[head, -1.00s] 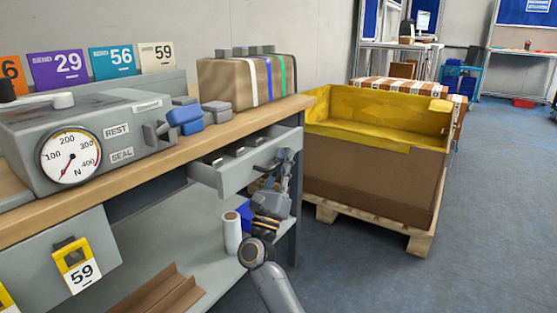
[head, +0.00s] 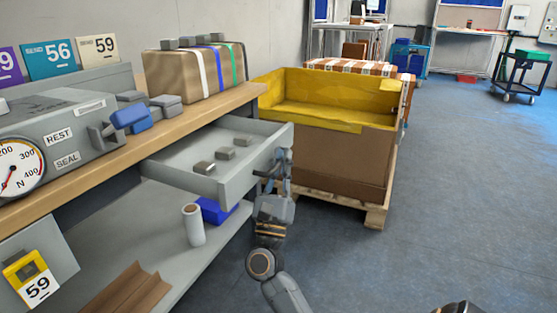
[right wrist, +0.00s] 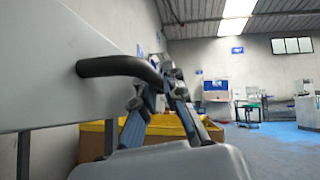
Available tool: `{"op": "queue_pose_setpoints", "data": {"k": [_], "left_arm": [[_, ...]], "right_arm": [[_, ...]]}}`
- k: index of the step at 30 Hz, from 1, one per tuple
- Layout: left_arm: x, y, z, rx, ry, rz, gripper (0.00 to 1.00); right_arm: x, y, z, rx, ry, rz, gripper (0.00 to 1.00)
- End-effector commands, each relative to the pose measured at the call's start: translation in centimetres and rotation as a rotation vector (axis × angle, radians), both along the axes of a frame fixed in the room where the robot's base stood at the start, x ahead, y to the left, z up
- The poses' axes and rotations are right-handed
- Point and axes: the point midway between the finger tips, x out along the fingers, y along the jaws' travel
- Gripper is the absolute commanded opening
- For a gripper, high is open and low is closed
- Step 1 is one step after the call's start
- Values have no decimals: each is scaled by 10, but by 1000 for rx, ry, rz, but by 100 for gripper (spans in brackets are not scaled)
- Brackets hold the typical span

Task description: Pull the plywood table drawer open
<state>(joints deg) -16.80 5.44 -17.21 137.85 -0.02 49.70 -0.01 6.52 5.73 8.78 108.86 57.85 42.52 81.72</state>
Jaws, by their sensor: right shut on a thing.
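The plywood table (head: 225,104) runs along the left of the head view. Its grey drawer (head: 205,185) stands well out from under the top, with several small grey blocks lying inside. My right gripper (head: 279,168) is at the drawer's front face, shut on the dark handle (head: 262,171). In the right wrist view the black curved handle (right wrist: 115,66) leaves the pale drawer front (right wrist: 50,60) and ends between my right gripper's fingers (right wrist: 160,80). At the head view's bottom right a dark rounded part shows; my left gripper cannot be made out.
A yellow-lined cardboard box (head: 330,150) on a pallet (head: 376,214) stands just beyond the drawer. A white roll (head: 193,225) and a blue bin (head: 216,209) are on the lower shelf. A gauge device (head: 60,140) sits on the tabletop.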

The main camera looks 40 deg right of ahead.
Motion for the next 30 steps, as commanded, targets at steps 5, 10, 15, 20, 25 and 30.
{"op": "queue_pose_setpoints", "data": {"k": [5, 10, 15, 20, 25, 30], "left_arm": [[0, 0, 0, 0, 0, -1, 28], [0, 0, 0, 0, 1, -1, 28], [1, 0, 0, 0, -1, 1, 28], [1, 0, 0, 0, -1, 1, 28], [0, 0, 0, 0, -1, 1, 28], [0, 0, 0, 0, -1, 0, 28]], "right_arm": [[1, 1, -1, 0, 1, 1, 18], [1, 0, -1, 0, 1, 1, 21], [0, 1, -1, 1, 2, 1, 21], [-6, 10, -13, 1, 4, 2, 21], [-20, 31, -37, 1, 7, 2, 21], [-35, 52, -62, 1, 7, 2, 21]]}}
